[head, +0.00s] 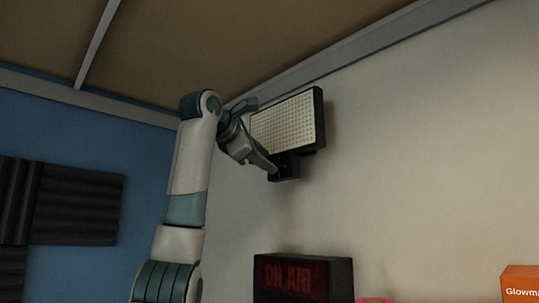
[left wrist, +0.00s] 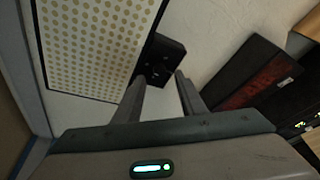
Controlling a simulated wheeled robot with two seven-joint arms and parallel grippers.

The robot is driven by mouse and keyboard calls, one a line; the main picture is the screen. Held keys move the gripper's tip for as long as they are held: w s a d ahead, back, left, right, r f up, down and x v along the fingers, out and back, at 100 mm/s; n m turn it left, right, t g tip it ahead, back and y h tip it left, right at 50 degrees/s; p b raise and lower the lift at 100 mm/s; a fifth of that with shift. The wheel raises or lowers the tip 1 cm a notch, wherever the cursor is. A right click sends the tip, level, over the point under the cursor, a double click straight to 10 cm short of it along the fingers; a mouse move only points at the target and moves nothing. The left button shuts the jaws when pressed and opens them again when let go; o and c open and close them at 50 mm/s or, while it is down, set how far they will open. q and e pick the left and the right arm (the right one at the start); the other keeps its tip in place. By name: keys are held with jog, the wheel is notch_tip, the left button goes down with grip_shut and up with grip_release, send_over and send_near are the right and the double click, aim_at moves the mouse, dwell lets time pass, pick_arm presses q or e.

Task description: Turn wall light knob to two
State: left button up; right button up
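The wall light is a panel of small pale dots in a dark frame (head: 288,122), high on the pale wall; it also fills the upper left of the left wrist view (left wrist: 95,45). A small black control box (head: 288,168) sits below the panel and shows in the left wrist view (left wrist: 166,52). Small dark details on its face are too dim to read as a knob setting. My left gripper (head: 270,168) is raised to the box. In the left wrist view its fingers (left wrist: 160,79) are apart, with the box just beyond the tips. Contact cannot be told. My right gripper is out of view.
A dark ON AIR sign (head: 303,278) stands lower down by the wall and also shows in the left wrist view (left wrist: 250,80). An orange box (head: 520,284) is at the lower right. The ceiling is close above the light. The wall right of the light is bare.

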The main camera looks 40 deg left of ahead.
pick_arm(q)
jog(key=shift+p+x, duration=0.45)
jog(key=shift+x, duration=0.95)
jog(key=shift+s, duration=0.1)
grip_shut()
